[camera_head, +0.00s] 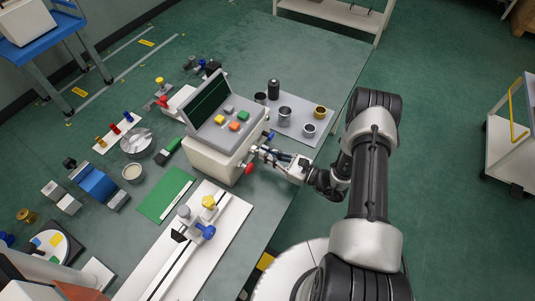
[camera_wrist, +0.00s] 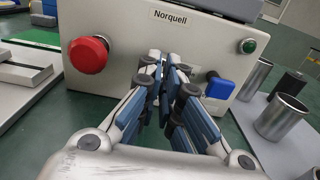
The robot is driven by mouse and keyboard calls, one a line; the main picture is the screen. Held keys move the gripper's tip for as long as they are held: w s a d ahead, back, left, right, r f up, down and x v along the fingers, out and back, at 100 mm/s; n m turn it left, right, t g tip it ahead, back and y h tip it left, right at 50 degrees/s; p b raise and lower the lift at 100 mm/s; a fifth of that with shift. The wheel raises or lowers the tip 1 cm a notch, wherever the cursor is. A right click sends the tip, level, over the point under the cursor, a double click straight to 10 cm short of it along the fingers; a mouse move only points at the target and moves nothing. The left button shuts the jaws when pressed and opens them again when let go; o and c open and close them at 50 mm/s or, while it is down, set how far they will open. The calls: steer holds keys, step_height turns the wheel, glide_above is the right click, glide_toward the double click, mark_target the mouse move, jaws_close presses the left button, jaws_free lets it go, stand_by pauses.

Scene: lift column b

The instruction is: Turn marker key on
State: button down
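The control box (camera_head: 215,158), labelled Norquell, stands on the green table. Its front panel (camera_wrist: 120,35) fills the upper wrist view. A blue-handled key or switch (camera_wrist: 219,88) on a dark stem sticks out at the panel's lower right; nothing touches it. I cannot read any marking for it. My gripper (camera_wrist: 166,70) points at the middle of the panel, left of the blue handle and right of the red button. Its fingertips lie close together; whether they are fully shut or a small part is hidden between them is unclear. In the head view my gripper (camera_head: 262,151) is beside the box's front.
A red mushroom button (camera_wrist: 89,54) is on the panel's left and a green lamp (camera_wrist: 248,46) at its upper right. Metal cups (camera_wrist: 281,117) stand on a grey mat (camera_head: 301,127) to the right. A white rail fixture (camera_head: 190,240) lies to the left.

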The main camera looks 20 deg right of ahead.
steer(key=m+b, duration=0.1)
steer(key=m, duration=0.4)
steer(key=shift+w+d+f+m, duration=0.1)
steer(key=shift+m, duration=0.3)
steer(key=m+b, duration=0.1)
steer(key=m, duration=0.5)
steer(key=shift+w+d+f, duration=0.1)
stand_by(0.4)
steer(key=c, duration=1.8)
jaws_free()
